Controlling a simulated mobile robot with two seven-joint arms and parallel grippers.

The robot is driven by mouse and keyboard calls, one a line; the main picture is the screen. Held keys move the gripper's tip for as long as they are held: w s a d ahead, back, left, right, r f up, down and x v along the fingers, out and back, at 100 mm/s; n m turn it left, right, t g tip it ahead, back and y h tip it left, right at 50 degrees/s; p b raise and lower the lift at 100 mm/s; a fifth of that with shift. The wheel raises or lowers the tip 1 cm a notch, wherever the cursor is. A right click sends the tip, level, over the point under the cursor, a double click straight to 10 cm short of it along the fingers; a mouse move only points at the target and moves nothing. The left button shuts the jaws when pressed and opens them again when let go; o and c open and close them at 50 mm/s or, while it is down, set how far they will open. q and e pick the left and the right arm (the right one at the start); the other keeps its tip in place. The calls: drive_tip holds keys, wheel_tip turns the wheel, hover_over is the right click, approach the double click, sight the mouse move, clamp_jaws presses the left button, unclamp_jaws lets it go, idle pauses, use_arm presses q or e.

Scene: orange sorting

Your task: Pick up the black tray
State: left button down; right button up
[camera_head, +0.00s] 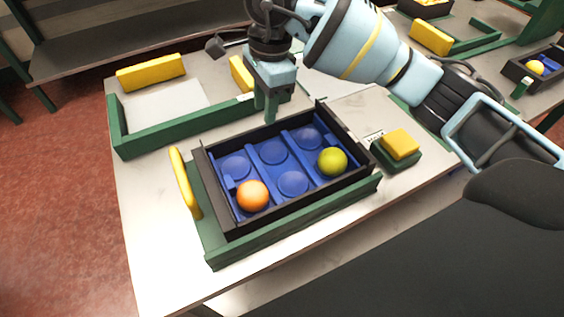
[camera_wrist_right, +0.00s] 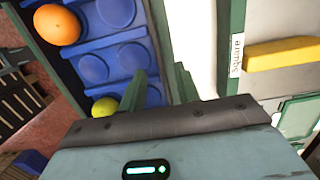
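The black tray (camera_head: 215,178) sits in a green holder (camera_head: 290,222) on the near part of the table. Its blue insert with round hollows holds an orange (camera_head: 253,195) at the near left and a yellow-green fruit (camera_head: 333,161) at the right. My right gripper (camera_head: 268,112) points down at the middle of the tray's far wall. In the wrist view its two green fingers (camera_wrist_right: 160,86) are apart, with the tray wall (camera_wrist_right: 158,35) running between them. I cannot tell whether they touch it. My left gripper is not in view.
A green frame (camera_head: 175,132) with yellow blocks lies behind at the left. A yellow block (camera_head: 399,144) on a green base stands close to the tray's right end. A yellow handle (camera_head: 185,183) rises at its left. Another tray (camera_head: 535,68) is at the far right.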

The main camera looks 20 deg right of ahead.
sight(263, 126)
drive_tip(key=shift+a+f, duration=0.2)
drive_tip(key=shift+f, duration=1.3)
drive_tip(key=shift+a+f, duration=0.2)
drive_tip(key=shift+f, duration=1.25)
clamp_jaws()
